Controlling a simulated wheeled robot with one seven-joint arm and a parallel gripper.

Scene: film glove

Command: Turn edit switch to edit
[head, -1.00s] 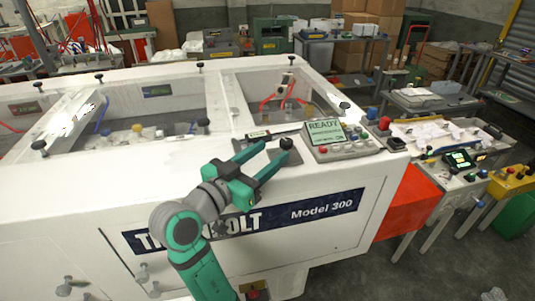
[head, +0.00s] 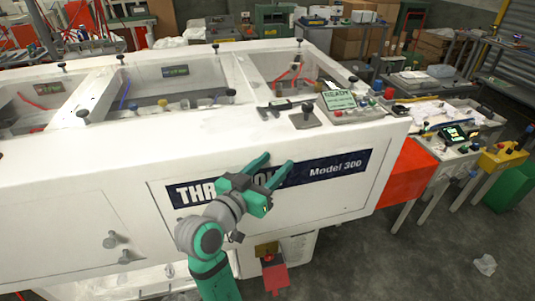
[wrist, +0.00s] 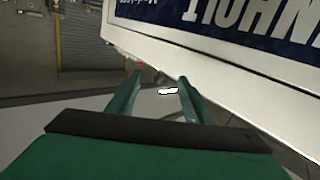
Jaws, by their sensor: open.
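A control panel with a green READY screen (head: 340,100) and small coloured buttons sits on the top right of the white machine (head: 100,165). A black knob on a dark plate (head: 305,118) stands left of it. I cannot tell which control is the edit switch; no "edit" label is readable. My gripper (head: 280,160) is open and empty in front of the blue nameplate (head: 335,167), below the panel and touching nothing I can make out. In the wrist view, my gripper (wrist: 158,85) has its fingers apart, with the nameplate (wrist: 235,20) at upper right.
A yellow box with a red part (head: 268,252) is low at the machine's front. A red-orange block (head: 405,175) juts from its right side. Another console (head: 455,140) stands farther right. The grey floor at lower right is mostly clear, with a crumpled white scrap (head: 485,264).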

